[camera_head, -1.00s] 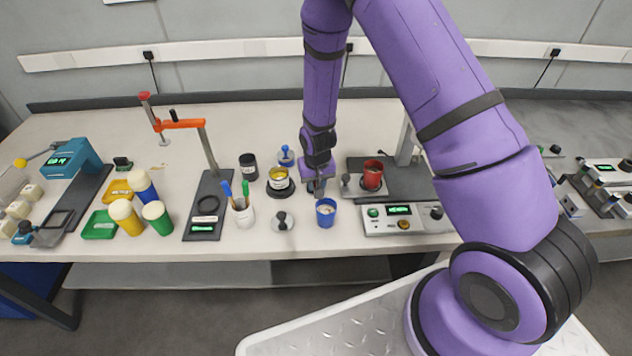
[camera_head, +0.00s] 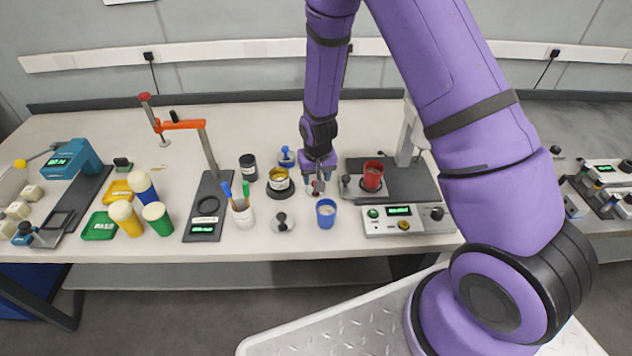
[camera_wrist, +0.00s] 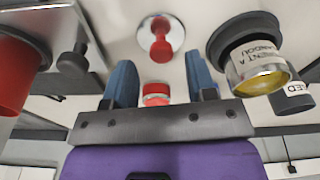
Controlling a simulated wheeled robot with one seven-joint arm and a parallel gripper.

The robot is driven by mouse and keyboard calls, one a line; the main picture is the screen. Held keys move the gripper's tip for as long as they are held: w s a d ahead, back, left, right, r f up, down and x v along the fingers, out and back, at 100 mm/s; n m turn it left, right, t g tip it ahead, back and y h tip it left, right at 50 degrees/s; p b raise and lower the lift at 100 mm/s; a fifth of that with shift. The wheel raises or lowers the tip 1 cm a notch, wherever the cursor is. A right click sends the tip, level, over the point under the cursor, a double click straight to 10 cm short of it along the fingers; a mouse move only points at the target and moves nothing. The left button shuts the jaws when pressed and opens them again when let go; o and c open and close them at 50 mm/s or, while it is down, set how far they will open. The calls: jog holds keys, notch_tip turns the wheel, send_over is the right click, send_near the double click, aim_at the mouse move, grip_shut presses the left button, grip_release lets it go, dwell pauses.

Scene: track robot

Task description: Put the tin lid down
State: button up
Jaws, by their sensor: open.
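The tin lid (camera_wrist: 172,26), a round pale disc with a red knob, lies flat on the light table top, knob up. It also shows as a small pale and red shape in the head view (camera_head: 317,188), between the yellow tin (camera_head: 279,180) and the red tin (camera_head: 373,175). My gripper (camera_head: 317,180) is open just above and behind the lid. In the wrist view, its two blue fingers (camera_wrist: 160,75) stand apart, with the lid beyond their tips. A small red and white thing (camera_wrist: 155,95) shows between the fingers; I cannot tell what it is.
A blue cup (camera_head: 326,213) stands in front of the lid. A black-knobbed lid (camera_head: 283,221) lies front left and a blue-knobbed one (camera_head: 286,157) back left. A pen cup (camera_head: 242,212) stands further left; a control box (camera_head: 405,222) is at the right.

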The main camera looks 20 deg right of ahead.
jog(key=s+d+r+t, duration=0.1)
jog(key=s+r, duration=0.2)
jog(key=r, duration=0.8)
jog(key=s+d+r, duration=0.2)
jog(key=s+r, duration=0.2)
jog(key=r, duration=0.6)
jog(key=s+d+r+t, duration=0.1)
jog(key=s+r, duration=0.2)
jog(key=r, duration=0.8)
jog(key=s+d+r+t, duration=0.1)
jog(key=s+r, duration=0.4)
jog(key=s, duration=0.4)
jog(key=s+d+r+n, duration=0.1)
jog(key=s+d+r, duration=0.1)
jog(key=s+r, duration=0.4)
jog(key=s, duration=0.4)
jog(key=shift+t, duration=0.4)
